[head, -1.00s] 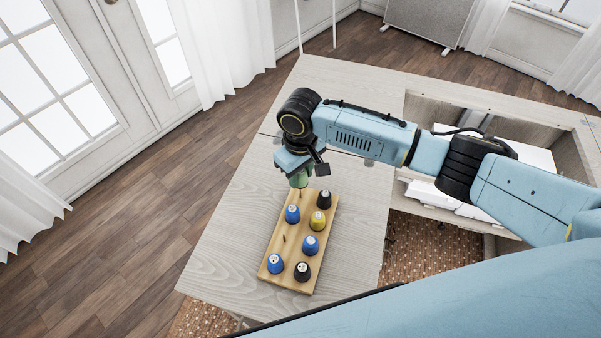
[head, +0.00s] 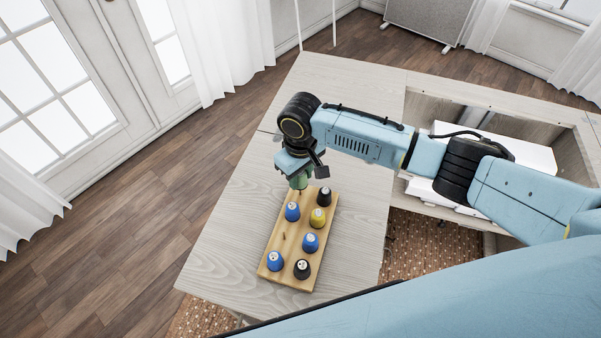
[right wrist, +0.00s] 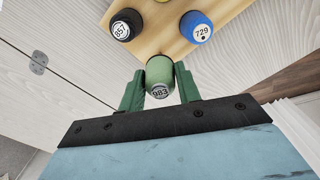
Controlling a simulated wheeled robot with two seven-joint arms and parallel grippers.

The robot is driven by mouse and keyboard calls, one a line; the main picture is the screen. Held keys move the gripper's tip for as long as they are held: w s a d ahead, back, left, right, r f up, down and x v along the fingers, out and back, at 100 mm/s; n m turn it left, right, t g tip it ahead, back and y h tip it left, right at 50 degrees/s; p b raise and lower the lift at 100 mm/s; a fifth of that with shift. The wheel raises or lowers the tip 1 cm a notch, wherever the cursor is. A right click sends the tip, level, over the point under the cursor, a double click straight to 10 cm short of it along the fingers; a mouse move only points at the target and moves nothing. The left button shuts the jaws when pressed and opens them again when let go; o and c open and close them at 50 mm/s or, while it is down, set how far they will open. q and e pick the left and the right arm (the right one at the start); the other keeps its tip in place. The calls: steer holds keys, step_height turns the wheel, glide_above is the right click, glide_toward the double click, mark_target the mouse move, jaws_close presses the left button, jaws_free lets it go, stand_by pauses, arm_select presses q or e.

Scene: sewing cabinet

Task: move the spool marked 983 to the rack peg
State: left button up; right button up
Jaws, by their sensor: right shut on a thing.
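The green spool marked 983 (right wrist: 159,75) is between the two green fingers of my right gripper (right wrist: 160,90) in the right wrist view, its label facing the camera. In the head view the right gripper (head: 299,178) is shut on it at the far end of the wooden rack (head: 270,245). Whether the spool touches the rack cannot be told. A bare rack peg (head: 283,237) stands on the left side of the rack, between two blue spools. My left gripper is not in view.
Blue, black and yellow spools stand on the rack, including a black one marked 857 (right wrist: 126,25) and a blue one marked 729 (right wrist: 196,28). The pale table (head: 225,240) around the rack is clear. An open cabinet well (head: 420,112) lies to the right.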

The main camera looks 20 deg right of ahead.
steer(key=shift+f, duration=1.5)
steer(key=o, duration=1)
steer(key=shift+o, duration=0.2)
steer(key=shift+r, duration=0.1)
step_height(320, 180, up, 13)
steer(key=p, duration=0.1)
steer(key=shift+p, duration=0.3)
